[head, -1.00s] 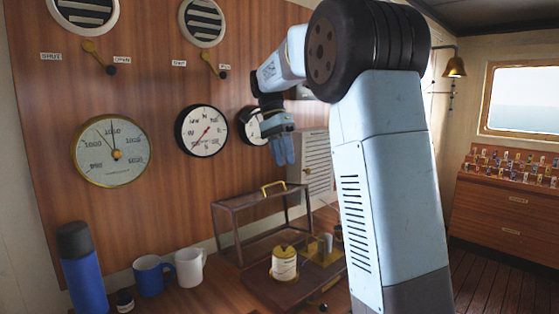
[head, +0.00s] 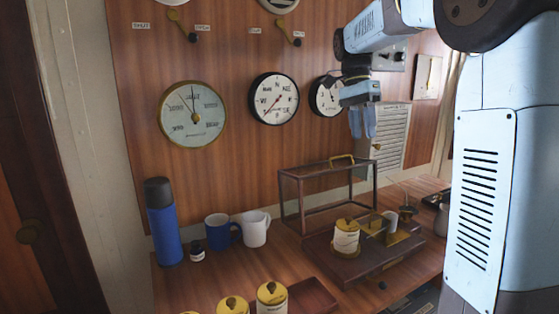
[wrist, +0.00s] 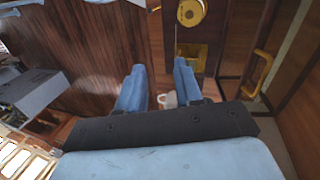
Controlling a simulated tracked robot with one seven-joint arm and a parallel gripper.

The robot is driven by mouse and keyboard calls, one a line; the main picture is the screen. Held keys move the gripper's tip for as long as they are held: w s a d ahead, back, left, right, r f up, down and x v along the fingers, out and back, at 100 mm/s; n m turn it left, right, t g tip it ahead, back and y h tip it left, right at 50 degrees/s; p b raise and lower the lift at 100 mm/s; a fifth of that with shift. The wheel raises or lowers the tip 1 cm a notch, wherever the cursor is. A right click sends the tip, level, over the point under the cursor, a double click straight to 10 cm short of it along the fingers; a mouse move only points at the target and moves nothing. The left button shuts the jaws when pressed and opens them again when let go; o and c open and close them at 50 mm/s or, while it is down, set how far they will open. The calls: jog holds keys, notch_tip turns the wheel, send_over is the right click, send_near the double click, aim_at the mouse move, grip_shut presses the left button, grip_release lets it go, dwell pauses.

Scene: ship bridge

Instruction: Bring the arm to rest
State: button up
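My arm (head: 490,180) rises at the right of the head view and bends over at the top, reaching back toward the wooden wall. My gripper (head: 363,136) points down beside the round dials, above the far right part of the counter. Its two blue fingers are apart with nothing between them. In the wrist view my gripper (wrist: 160,66) also shows spread fingers, and a small white thing lies below and beyond them.
A blue flask (head: 163,222), blue mug (head: 218,231) and white mug (head: 255,228) stand left. More yellow-lidded jars (head: 271,298) are at the front.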

jog(key=s+f+n+t, duration=0.4)
jog(key=s+f+n, duration=0.1)
jog(key=s, duration=0.7)
jog(key=s+a+f+n+t+y, duration=0.1)
jog(key=s+f+n+t, duration=0.3)
jog(key=s, duration=0.8)
jog(key=shift+s+f+n+t, duration=0.35)
jog(key=shift+f+n, duration=0.65)
jog(key=shift+n, duration=0.5)
jog(key=shift+a, duration=0.1)
jog(key=shift+c, duration=0.2)
